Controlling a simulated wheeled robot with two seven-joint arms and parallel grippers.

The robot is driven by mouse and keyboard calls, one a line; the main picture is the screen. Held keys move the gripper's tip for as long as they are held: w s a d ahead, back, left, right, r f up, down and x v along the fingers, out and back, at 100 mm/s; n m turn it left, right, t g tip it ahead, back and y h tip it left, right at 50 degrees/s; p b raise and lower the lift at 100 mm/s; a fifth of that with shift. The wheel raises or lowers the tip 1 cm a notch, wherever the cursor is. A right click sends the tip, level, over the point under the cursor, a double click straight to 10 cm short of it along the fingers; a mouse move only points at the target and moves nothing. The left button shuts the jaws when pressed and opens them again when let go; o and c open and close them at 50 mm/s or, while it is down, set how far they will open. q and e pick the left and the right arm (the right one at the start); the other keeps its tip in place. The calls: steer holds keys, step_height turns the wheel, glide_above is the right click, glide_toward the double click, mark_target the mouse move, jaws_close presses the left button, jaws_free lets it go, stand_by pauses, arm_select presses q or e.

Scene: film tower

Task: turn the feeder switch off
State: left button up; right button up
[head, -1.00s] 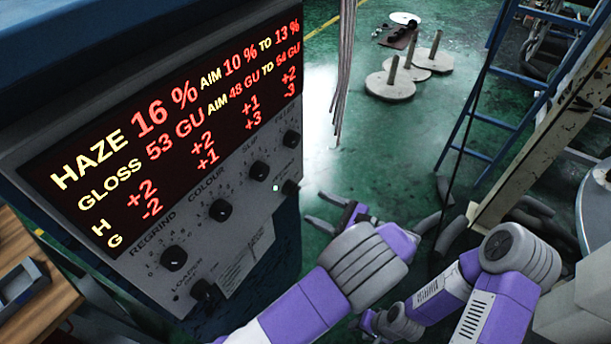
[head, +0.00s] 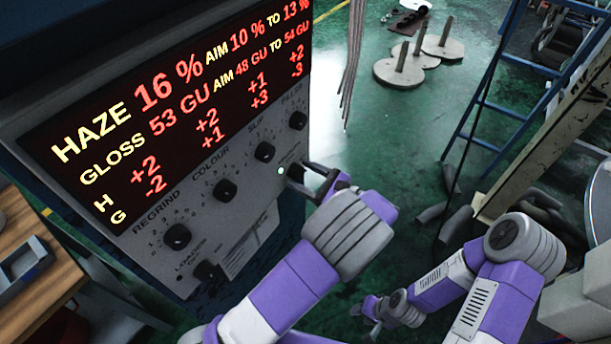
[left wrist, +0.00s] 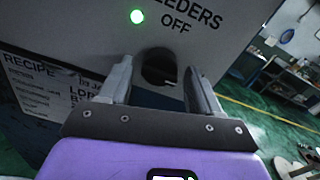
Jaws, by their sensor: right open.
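The feeder switch is a dark round knob (left wrist: 157,66) below a "FEEDERS OFF" label on the grey panel. A lit green lamp (left wrist: 137,17) is above and left of it in the left wrist view. In the head view the knob (head: 295,172) is partly hidden by my left gripper (head: 308,178). My left gripper is open, and in the left wrist view its fingers (left wrist: 157,78) are on either side of the knob, with gaps visible. I cannot tell how deep they reach. My right gripper (head: 364,312) is open, low over the floor and away from the panel.
The panel (head: 150,225) has other dark knobs, including regrind (head: 177,236), colour (head: 225,190) and loader (head: 206,270), beneath a red-lettered display (head: 170,110). A wooden bench (head: 25,240) stands at left. A blue ladder (head: 490,100) and round stands (head: 410,68) are further back.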

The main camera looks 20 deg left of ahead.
arm_select(q)
steer(key=c, duration=0.8)
steer(key=shift+c, duration=0.2)
steer(key=shift+n, duration=0.3)
steer(key=n, duration=0.2)
steer(key=shift+n, duration=0.4)
steer(key=n+b, duration=0.1)
steer(key=n, duration=0.2)
steer(key=shift+n, duration=0.3)
steer(key=n+b, duration=0.3)
steer(key=n, duration=0.2)
steer(key=shift+h, duration=0.3)
steer(key=n+b, duration=0.2)
steer(key=n, duration=0.2)
steer(key=shift+r+n+b, duration=0.1)
steer(key=shift+n+b, duration=0.55)
steer(key=shift+n, duration=0.05)
